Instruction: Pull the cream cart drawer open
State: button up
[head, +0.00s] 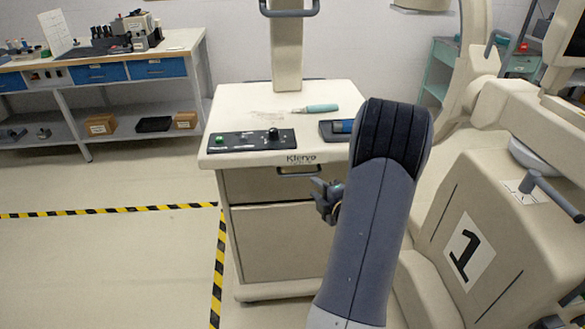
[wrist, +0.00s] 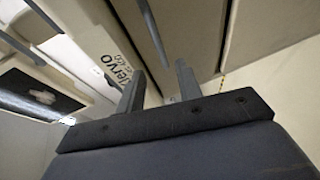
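The cream cart (head: 222,157) stands in the middle of the head view, with a label on its top edge. Its upper drawer (head: 250,184) looks shut, and its handle (head: 298,170) sits high on the front. My gripper (head: 328,200) is in front of the drawer, below and right of the handle, partly hidden by my arm. In the wrist view my gripper (wrist: 160,84) has two fingers apart with nothing held between them. A dark bar, apparently the handle (wrist: 153,32), lies just beyond the fingertips. I cannot tell whether they touch it.
A control panel (head: 252,140) and a teal-handled tool (head: 316,108) lie on the cart top. A workbench (head: 100,73) is at the back left. The floor left of the cart is clear.

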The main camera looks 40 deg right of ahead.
aim_at(300, 176)
jog(key=p+x, duration=0.1)
jog(key=x, duration=0.9)
jog(key=shift+w+f, duration=0.1)
jog(key=shift+w, duration=0.1)
grip_shut()
